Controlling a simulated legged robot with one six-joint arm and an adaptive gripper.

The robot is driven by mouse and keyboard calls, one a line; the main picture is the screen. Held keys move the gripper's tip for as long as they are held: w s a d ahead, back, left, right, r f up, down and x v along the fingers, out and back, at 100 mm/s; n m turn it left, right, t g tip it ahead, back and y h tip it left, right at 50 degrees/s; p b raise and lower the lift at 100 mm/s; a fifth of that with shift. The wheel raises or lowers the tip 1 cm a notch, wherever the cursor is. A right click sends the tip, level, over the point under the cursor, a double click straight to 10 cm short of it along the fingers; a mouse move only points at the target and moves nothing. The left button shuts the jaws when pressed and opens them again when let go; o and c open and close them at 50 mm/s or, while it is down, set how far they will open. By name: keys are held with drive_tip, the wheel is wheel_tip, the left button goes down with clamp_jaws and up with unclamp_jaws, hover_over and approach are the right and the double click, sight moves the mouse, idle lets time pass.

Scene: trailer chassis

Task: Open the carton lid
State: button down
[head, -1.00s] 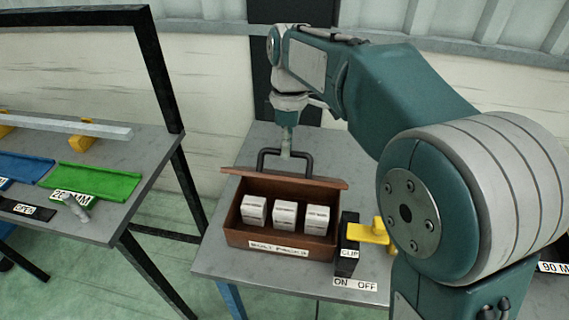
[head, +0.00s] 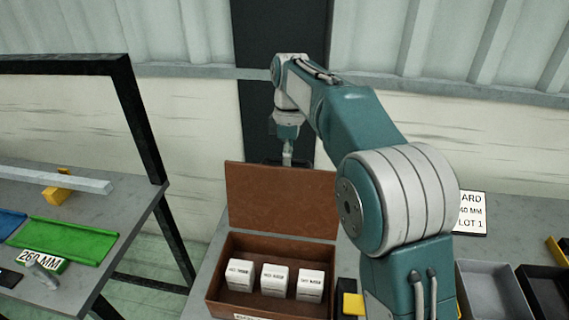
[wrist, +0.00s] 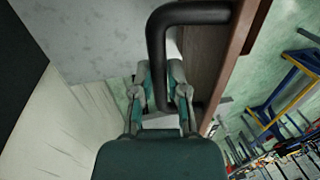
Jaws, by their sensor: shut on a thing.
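The brown carton (head: 214,290) stands on the grey table with its lid (head: 280,203) raised to about upright behind it. Several white boxes (head: 273,279) sit in a row inside the open carton. My gripper (head: 287,158) is behind the top edge of the lid. In the wrist view my gripper (wrist: 163,95) is shut on the black lid handle (wrist: 157,60), with a finger on each side of the bar. The lid also shows in the wrist view (wrist: 205,60), right of the handle. In the head view the handle is mostly hidden behind the lid.
A side table at left holds a green tray (head: 66,239), a blue tray (head: 10,222) and a long bar (head: 60,178). Open bins (head: 488,290) and a white sign (head: 472,213) are at right. A dark post and wall stand behind the lid.

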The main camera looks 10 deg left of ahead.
drive_tip(key=shift+w+f, duration=0.4)
drive_tip(key=shift+w, duration=0.35)
drive_tip(key=shift+w+f, duration=0.4)
drive_tip(key=shift+w, duration=0.35)
drive_tip(key=c, duration=0.7)
unclamp_jaws()
drive_tip(key=shift+w+f, duration=0.1)
drive_tip(key=shift+w, duration=0.05)
drive_tip(key=shift+o, duration=0.2)
drive_tip(key=v, duration=0.7)
drive_tip(key=shift+r, duration=0.25)
